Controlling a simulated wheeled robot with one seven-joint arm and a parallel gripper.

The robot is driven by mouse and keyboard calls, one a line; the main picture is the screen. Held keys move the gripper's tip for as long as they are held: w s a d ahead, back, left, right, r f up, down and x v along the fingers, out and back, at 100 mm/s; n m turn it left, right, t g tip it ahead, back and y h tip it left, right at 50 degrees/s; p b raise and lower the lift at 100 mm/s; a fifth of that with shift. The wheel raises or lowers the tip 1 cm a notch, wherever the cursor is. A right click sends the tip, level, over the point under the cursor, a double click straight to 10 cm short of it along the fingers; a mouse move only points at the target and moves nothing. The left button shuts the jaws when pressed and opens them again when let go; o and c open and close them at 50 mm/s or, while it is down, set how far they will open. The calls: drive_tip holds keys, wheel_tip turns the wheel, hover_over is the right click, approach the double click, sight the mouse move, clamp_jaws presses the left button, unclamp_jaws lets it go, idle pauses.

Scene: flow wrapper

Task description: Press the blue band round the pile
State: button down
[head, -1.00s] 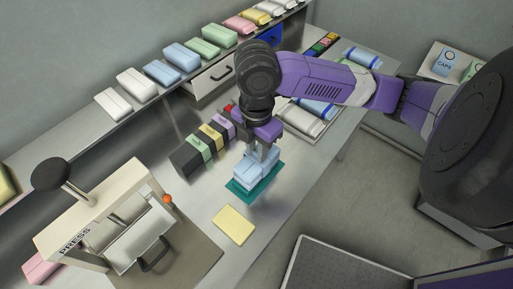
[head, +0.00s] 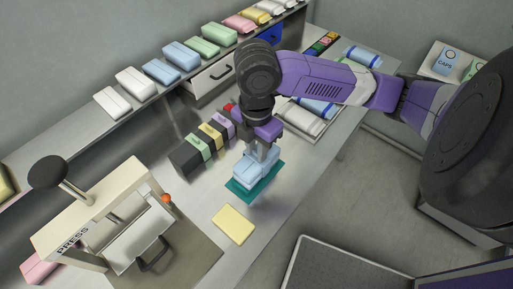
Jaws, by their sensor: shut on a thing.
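My gripper (head: 262,152) points down over a light blue folded pile (head: 250,172) and is shut on its upper part. The pile stands on a teal mat (head: 268,190) in the middle of the bench. The fingers and the wrist hide part of the pile's top. I cannot make out a separate blue band round it; band and pile look much the same light blue.
A press (head: 105,215) with a black knob stands at the front left. A yellow pad (head: 234,225) lies near the bench edge. A dark holder with coloured bands (head: 190,157) is left of the pile. A tray of rolls (head: 325,125) lies behind, and wrapped packs line the back shelf.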

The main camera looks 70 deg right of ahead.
drive_tip(key=shift+f, duration=0.15)
drive_tip(key=c, duration=1.1)
unclamp_jaws()
drive_tip(key=shift+c, duration=0.2)
wheel_tip(320, 180, up, 8)
